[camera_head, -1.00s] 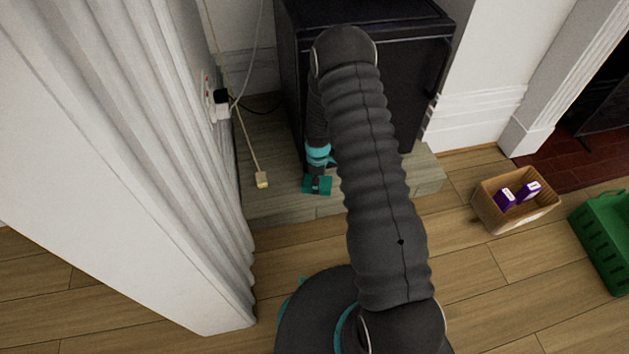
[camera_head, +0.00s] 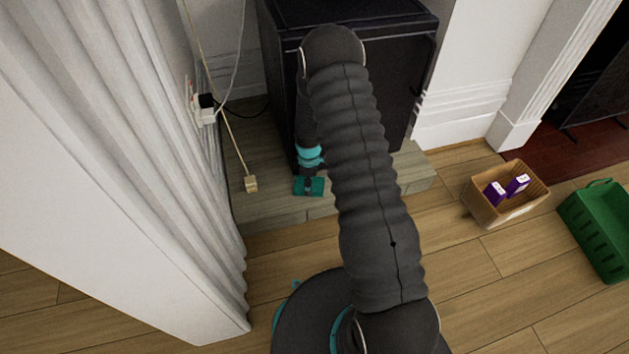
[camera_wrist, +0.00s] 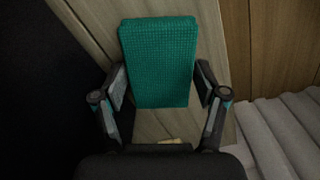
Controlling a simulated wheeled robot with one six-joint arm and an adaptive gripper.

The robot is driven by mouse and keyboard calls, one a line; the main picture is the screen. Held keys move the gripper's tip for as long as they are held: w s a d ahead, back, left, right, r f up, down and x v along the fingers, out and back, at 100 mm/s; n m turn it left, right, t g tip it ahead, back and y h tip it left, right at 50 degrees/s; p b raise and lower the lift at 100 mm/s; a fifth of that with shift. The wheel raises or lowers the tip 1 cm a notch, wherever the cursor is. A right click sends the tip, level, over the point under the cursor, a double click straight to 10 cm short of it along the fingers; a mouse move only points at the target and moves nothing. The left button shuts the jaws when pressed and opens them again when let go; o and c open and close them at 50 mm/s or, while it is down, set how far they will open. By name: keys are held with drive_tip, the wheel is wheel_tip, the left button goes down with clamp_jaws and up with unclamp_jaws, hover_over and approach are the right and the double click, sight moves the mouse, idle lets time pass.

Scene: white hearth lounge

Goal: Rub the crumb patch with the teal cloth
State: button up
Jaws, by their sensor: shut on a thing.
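The teal cloth (camera_wrist: 160,62) is a folded, textured rectangle between the fingers of my gripper (camera_wrist: 161,80) in the wrist view. The fingers are shut on it, one at each long side. In the head view, the cloth (camera_head: 317,188) is low over the grey wooden slab in front of the black cabinet, under my gripper (camera_head: 308,181). I cannot tell whether it touches the slab. I cannot make out a crumb patch in either view; my arm and the cloth hide part of the slab.
A pale plug on a cord (camera_head: 250,184) lies left of the cloth. A white curtain (camera_head: 130,180) closes in the left side. A cardboard box (camera_head: 490,215) and green crate (camera_head: 590,232) stand right on open floor.

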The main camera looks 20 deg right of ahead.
drive_tip(key=shift+a, duration=1)
drive_tip(key=shift+d+r, duration=0.1)
drive_tip(key=shift+r, duration=0.1)
drive_tip(key=shift+r+p, duration=1.55)
drive_tip(key=shift+r, duration=1.25)
drive_tip(key=shift+r, duration=0.1)
wheel_tip(320, 180, up, 2)
drive_tip(key=shift+p, duration=0.6)
drive_tip(key=shift+r, duration=0.4)
